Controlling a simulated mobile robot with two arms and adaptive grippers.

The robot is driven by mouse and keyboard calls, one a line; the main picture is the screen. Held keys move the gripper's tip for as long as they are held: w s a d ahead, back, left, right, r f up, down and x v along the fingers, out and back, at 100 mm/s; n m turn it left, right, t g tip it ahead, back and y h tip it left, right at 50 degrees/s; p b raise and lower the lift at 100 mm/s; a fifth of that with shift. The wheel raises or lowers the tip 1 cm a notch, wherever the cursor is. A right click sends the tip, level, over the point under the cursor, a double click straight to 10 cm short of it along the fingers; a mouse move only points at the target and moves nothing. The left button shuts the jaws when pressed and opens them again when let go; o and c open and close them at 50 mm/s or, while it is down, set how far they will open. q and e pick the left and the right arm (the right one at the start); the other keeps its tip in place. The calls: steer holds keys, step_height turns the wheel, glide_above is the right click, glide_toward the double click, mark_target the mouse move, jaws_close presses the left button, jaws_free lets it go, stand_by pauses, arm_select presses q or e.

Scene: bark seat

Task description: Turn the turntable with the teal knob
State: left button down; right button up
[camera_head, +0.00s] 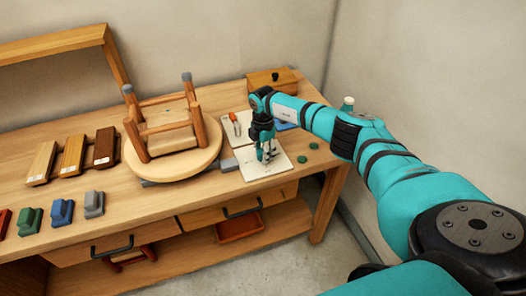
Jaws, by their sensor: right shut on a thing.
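An upside-down wooden stool stands on the bench, with its round pale seat (200,160) at the bottom and its legs (195,122) pointing up. Some grey turntable base (230,163) shows at the seat's right edge; the seat hides most of it. I cannot make out a teal knob. My right gripper (268,156) points down over a pale board (262,173), right of the stool and apart from it. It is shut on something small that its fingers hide. My left gripper is not in view.
Two green discs (302,159) lie near the board. An orange-handled tool (235,124) lies behind it. A wooden box (271,82) stands at the back. Three wood samples (73,154) and several coloured blocks (60,212) are at left.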

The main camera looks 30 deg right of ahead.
steer(key=shift+w+r, duration=0.15)
steer(key=o, duration=1.2)
steer(key=shift+c, duration=0.2)
step_height(320, 180, up, 12)
